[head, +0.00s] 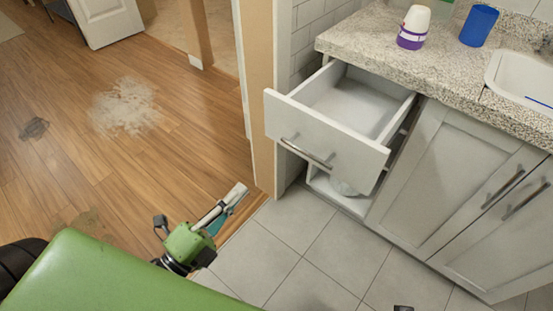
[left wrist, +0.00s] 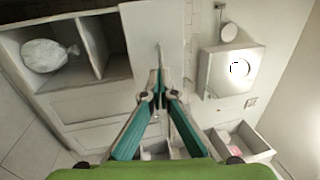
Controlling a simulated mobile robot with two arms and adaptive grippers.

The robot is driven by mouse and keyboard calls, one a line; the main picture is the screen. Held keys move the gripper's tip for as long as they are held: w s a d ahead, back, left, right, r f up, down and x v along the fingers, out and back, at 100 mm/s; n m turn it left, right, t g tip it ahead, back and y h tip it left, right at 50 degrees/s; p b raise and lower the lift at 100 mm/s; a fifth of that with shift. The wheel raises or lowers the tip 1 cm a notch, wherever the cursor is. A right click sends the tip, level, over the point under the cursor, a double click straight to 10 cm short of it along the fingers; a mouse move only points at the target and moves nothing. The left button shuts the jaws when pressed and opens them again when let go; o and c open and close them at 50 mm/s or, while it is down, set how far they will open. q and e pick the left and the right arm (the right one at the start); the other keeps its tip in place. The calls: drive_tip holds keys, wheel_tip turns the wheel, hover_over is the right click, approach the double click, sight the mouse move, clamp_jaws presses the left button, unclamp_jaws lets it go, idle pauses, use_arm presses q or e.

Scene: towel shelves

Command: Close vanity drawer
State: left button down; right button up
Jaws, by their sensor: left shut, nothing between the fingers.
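The vanity drawer (head: 322,138) is pulled well out of the white vanity, under the speckled counter, and its inside looks empty. A metal bar handle (head: 305,153) is on its front. My left gripper (head: 239,191) is left of and below the drawer front, apart from it, and points up and right. In the left wrist view its fingers (left wrist: 158,76) are shut with nothing between them. An open drawer with a pink item (left wrist: 238,149) shows at the lower right of that view; I cannot tell whether it is the same drawer. My right gripper's fingers are not visible.
A white and purple container (head: 413,28) and a blue cup (head: 478,25) stand on the counter (head: 440,58) by the sink (head: 525,75). Closed cabinet doors (head: 455,175) are right of the drawer. A wooden door frame (head: 262,100) is close on the left.

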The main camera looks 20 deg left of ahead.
use_arm(q)
drive_tip(key=x, duration=1.3)
drive_tip(key=shift+w, duration=0.3)
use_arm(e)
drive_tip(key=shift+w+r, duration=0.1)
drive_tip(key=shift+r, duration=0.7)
